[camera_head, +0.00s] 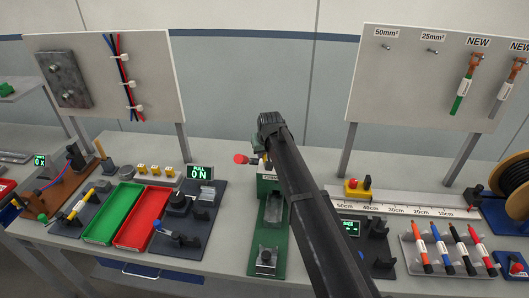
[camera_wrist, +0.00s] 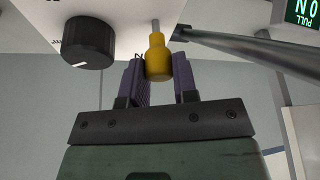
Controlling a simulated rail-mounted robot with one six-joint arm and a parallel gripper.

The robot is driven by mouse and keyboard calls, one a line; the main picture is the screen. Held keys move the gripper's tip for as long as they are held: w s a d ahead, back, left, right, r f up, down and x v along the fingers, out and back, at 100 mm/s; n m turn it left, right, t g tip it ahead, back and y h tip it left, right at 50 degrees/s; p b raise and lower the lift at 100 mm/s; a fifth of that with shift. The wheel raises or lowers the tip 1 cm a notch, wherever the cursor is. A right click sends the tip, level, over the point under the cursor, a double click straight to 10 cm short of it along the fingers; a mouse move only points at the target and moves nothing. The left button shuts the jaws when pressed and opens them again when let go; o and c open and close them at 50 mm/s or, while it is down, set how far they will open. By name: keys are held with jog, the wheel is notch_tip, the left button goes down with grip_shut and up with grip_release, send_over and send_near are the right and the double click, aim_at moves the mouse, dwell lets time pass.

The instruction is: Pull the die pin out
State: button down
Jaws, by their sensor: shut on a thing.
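The die pin shows in the wrist view as a yellow grip (camera_wrist: 155,54) with a thin grey shaft that meets a pale surface at the top of the picture. My gripper (camera_wrist: 161,78) has its purple fingers on either side of the yellow grip and is shut on it. The shaft's far end is hidden, so I cannot tell how deep it sits. In the head view my dark arm crosses the green press (camera_head: 270,215) and hides the fingers and most of the area around the pin.
A black dial (camera_wrist: 88,42) is left of the pin, and a dark grey bar (camera_wrist: 250,50) is to its right. A red knob (camera_head: 241,158) stands left of my arm. Green (camera_head: 113,212) and red (camera_head: 143,218) trays lie farther left. A ruler strip (camera_head: 400,203) lies right.

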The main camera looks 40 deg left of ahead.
jog(key=c, duration=0.9)
grip_release()
jog(key=shift+r, duration=0.1)
jog(key=p+v, duration=1)
jog(key=shift+s+d+r, duration=0.1)
jog(key=shift+s+r, duration=0.05)
jog(key=shift+r, duration=0.15)
jog(key=s+d+f+m+g+h+b, duration=0.1)
jog(key=s+d+f+m+b, duration=0.2)
jog(key=d, duration=1.8)
jog(key=s+d+f+m+h+b, duration=0.1)
jog(key=s+d+f+m+b, duration=0.3)
jog(key=d, duration=1.8)
jog(key=s+d+f+m+g+h+b, duration=0.1)
jog(key=s+d+f+m+b, duration=0.2)
jog(key=d, duration=1.8)
jog(key=shift+s+d+f+m+g+h+b, duration=0.15)
jog(key=shift+s+d+f, duration=0.05)
jog(key=shift+s+f, duration=0.2)
jog(key=shift+s+d+f+m+g+h+b, duration=0.15)
jog(key=shift+s+f, duration=0.2)
jog(key=shift+f, duration=0.15)
